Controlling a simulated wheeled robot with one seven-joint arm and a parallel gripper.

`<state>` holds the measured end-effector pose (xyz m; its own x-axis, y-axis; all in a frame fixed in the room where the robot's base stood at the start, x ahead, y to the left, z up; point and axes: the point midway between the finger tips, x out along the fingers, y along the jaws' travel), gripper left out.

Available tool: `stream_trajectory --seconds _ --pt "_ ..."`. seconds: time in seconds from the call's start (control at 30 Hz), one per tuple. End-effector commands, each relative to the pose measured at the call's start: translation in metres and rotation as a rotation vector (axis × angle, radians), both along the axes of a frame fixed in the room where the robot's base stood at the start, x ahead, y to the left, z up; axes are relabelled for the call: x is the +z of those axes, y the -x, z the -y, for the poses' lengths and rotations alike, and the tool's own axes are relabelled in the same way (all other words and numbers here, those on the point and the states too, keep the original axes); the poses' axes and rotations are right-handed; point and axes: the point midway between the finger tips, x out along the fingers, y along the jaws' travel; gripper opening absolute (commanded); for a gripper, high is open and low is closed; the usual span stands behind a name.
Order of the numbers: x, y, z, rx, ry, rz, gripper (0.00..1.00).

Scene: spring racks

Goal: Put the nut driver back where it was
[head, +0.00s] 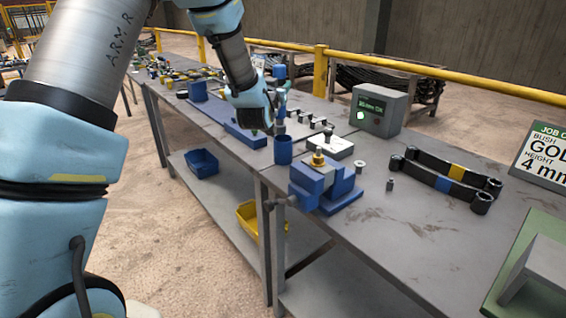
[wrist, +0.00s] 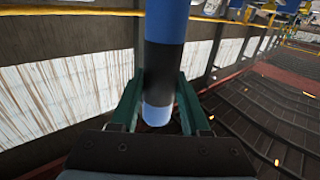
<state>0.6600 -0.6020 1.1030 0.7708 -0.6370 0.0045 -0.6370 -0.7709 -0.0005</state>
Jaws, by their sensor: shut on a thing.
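My gripper (head: 274,112) is shut on the nut driver (head: 280,100), which stands roughly upright above the bench. In the wrist view the green fingers of my gripper (wrist: 160,95) close on both sides of its blue and black body (wrist: 165,45). A blue cup-shaped holder (head: 283,151) stands on the bench just below the driver. The driver's lower end appears just above the holder's rim; I cannot tell whether it touches it.
A blue vice (head: 330,190) with a brass piece stands near the holder at the bench's front edge. Behind are a white block (head: 330,147) and a grey display box (head: 380,110). Black wrenches (head: 445,175) lie to the right. Bare bench (head: 390,225) shows in front of them.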

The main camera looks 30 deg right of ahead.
Motion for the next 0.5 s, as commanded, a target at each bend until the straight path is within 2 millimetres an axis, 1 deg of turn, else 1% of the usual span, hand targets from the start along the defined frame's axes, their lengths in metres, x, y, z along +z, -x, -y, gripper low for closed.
stream_trajectory --seconds 0.07,0.13,0.3,0.4,0.5 --pt "0.002 0.004 0.007 -0.011 0.002 0.004 0.0" --pt "-0.004 0.006 0.01 -0.015 0.0 0.003 0.0" --pt "-0.031 0.006 0.01 -0.016 -0.001 0.0 0.0" --pt "-0.044 0.006 0.009 -0.015 0.0 0.001 0.0" --pt "-0.051 0.006 0.009 -0.015 0.001 0.003 0.0"
